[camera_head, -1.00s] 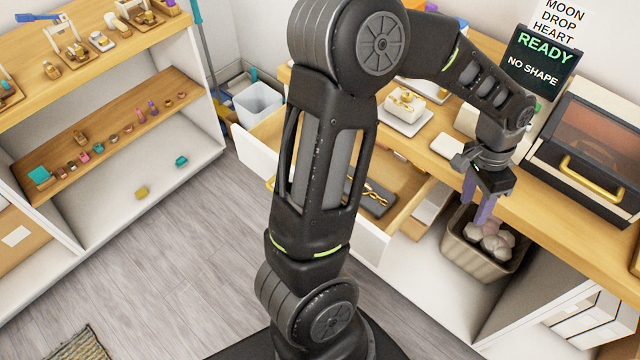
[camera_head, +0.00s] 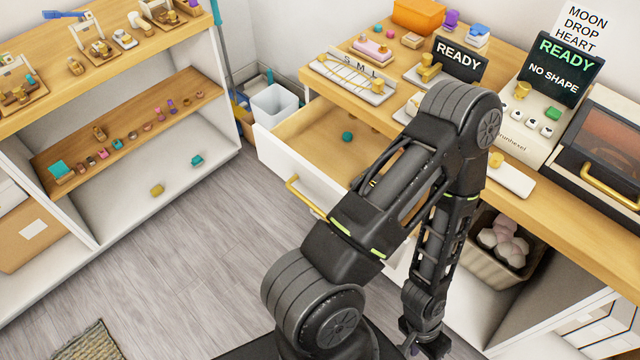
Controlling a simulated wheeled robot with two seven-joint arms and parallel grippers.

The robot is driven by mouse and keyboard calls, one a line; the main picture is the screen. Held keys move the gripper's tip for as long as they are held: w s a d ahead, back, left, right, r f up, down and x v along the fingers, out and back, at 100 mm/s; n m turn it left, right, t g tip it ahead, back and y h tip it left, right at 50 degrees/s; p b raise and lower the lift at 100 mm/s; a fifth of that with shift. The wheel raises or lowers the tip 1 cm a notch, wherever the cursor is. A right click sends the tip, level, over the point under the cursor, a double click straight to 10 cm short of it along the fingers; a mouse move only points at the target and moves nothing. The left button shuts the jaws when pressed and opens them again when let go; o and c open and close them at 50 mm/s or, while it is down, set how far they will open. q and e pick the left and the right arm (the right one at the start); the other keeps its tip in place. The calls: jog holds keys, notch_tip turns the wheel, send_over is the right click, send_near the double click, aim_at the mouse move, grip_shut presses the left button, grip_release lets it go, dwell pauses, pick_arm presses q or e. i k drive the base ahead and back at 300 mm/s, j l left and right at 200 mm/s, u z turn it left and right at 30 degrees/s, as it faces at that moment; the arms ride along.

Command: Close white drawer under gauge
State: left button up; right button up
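The white drawer (camera_head: 277,160) stands pulled open below the wooden counter, under the end with the board marked S M L (camera_head: 352,78), which looks like the gauge. Its gold handle (camera_head: 305,196) is on the front. A small teal ball (camera_head: 347,137) lies inside. My arm hides the drawer's right part. My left gripper (camera_head: 424,347) hangs low at the bottom edge, to the right of the drawer handle and in front of the cabinet. Its fingertips are cut off, so I cannot tell its opening. My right gripper is not in view.
A bin with pale lumps (camera_head: 503,240) sits in the open cabinet bay at right. A READY sign (camera_head: 458,60) and a stamped machine (camera_head: 530,120) stand on the counter. A shelf unit (camera_head: 130,150) is at left. The grey floor (camera_head: 190,260) between is clear.

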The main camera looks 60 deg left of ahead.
aim_at(307, 149)
jog(key=u, duration=0.45)
jog(key=i+l+u, duration=0.1)
jog(key=u, duration=0.35)
jog(key=l+u, duration=0.1)
jog(key=u, duration=0.3)
jog(key=l+u, duration=0.1)
jog(key=u, duration=0.35)
jog(key=l+u, duration=0.1)
jog(key=u, duration=0.35)
jog(key=l+u, duration=0.1)
jog(key=u, duration=0.35)
